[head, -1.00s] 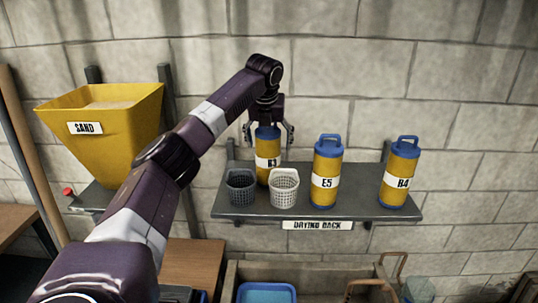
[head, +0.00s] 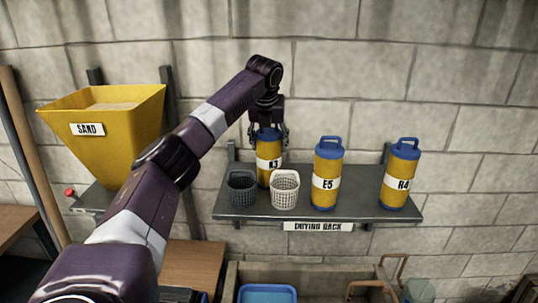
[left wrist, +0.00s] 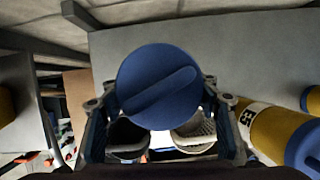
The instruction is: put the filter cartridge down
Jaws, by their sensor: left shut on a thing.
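A yellow filter cartridge with a blue cap (head: 268,170) is at the back left of the drying rack (head: 300,212), upright, with a label ending in 3. Its base is partly hidden behind two baskets, and it appears to stand on the shelf. My left gripper (head: 269,138) comes down from above and is shut on this cartridge at its top. In the left wrist view the round blue cap with its handle bar (left wrist: 158,87) sits between the two fingers. My right gripper is not in view.
A dark basket (head: 241,188) and a white basket (head: 285,189) stand just in front of the held cartridge. Cartridges E5 (head: 327,170) and R4 (head: 400,172) stand to the right, with free shelf between them. A yellow sand hopper (head: 110,125) is at left.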

